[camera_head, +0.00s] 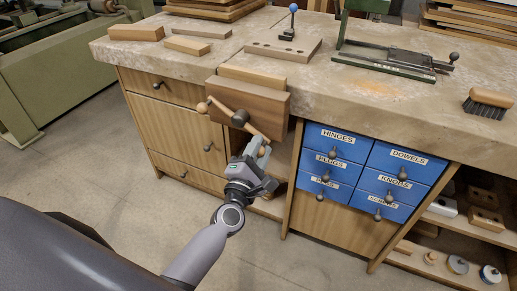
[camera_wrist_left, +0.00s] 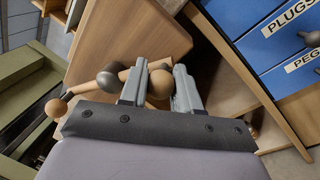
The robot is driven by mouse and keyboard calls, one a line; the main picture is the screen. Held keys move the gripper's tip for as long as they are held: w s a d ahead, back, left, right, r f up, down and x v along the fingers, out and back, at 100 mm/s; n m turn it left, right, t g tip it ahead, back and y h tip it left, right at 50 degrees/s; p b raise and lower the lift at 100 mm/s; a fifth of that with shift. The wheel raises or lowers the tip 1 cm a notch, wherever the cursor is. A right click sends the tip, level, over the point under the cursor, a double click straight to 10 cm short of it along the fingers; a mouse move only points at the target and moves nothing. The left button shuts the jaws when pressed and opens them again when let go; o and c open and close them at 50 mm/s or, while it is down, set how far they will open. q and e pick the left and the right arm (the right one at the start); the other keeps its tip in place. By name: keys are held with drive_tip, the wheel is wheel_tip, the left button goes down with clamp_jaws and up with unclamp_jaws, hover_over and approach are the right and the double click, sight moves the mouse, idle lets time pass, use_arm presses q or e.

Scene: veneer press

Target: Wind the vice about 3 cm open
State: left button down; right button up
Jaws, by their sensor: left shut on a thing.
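The vice's brown wooden front jaw (camera_head: 262,105) stands upright at the bench's front edge. A pale wooden strip (camera_head: 252,76) shows behind its top; I cannot tell how wide any gap is. The vice handle (camera_head: 222,106) is a wooden bar through a dark hub, tilted down to the right, with a round knob at its upper left end. My left gripper (camera_head: 263,152) is shut on the handle's lower right end. In the left wrist view, the two fingers of this gripper (camera_wrist_left: 160,90) flank the handle's (camera_wrist_left: 86,86) near ball. My right gripper is not in view.
The stone-like bench top (camera_head: 210,62) holds wooden blocks, a green press (camera_head: 385,66) and a brush (camera_head: 488,101). Blue labelled drawers (camera_head: 340,146) with protruding knobs stand right of my left gripper. Open shelves lie lower right. The floor in front is clear.

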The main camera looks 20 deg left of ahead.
use_arm(q)
drive_tip(key=c, duration=0.8)
unclamp_jaws()
drive_tip(key=shift+w+d+r, duration=0.15)
drive_tip(key=shift+w+r, duration=0.05)
drive_tip(key=shift+r, duration=0.1)
drive_tip(key=shift+c, duration=0.2)
drive_tip(key=shift+s+d+f, duration=0.1)
drive_tip(key=shift+s+f, duration=0.25)
drive_tip(key=shift+s, duration=0.05)
drive_tip(key=s, duration=0.6)
drive_tip(key=shift+s+f, duration=0.35)
